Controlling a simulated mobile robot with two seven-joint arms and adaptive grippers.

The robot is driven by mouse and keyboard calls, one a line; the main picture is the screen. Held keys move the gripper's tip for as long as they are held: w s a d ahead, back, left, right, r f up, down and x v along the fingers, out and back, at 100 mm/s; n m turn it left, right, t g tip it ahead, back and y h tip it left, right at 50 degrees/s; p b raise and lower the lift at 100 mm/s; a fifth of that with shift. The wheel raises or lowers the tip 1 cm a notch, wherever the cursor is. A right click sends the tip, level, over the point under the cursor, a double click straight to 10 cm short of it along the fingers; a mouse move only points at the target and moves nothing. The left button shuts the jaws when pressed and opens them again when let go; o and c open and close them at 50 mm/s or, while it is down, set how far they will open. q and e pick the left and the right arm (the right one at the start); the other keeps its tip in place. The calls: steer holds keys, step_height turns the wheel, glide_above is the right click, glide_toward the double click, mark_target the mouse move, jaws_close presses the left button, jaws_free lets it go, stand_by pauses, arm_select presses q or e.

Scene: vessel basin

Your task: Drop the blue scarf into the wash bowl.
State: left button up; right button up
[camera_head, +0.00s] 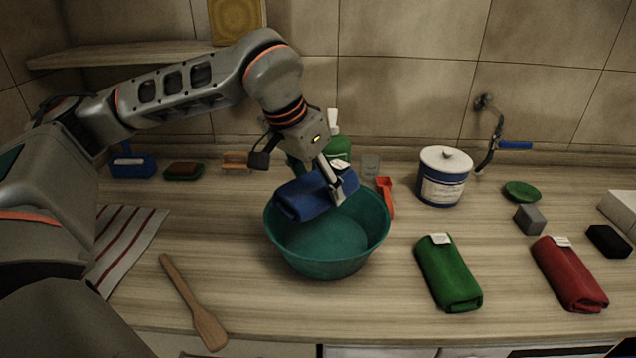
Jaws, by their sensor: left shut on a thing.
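The blue scarf (302,199) is a folded dark blue bundle. My left gripper (338,192) is shut on its right end and holds it over the back left part of the wash bowl. The wash bowl (322,262) is round and teal and stands on the counter in the middle of the view. Its visible inside is empty. The scarf hides part of the bowl's back rim, and I cannot tell whether it touches the rim. My right gripper is not in view.
A green folded cloth (449,274) and a red one (569,275) lie to the right. A wooden spatula (193,304) and striped towel (126,240) lie left. A white-lidded tin (444,178), a green bottle (337,150) and a red scoop (386,196) stand near the bowl.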

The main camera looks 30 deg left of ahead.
arm_select(q)
steer(key=o, duration=1.4)
steer(key=shift+r, duration=0.15)
steer(key=v, duration=1.1)
steer(key=shift+r, duration=0.15)
steer(key=shift+s+r, duration=0.2)
steer(key=shift+r, duration=0.05)
steer(key=shift+s, duration=0.1)
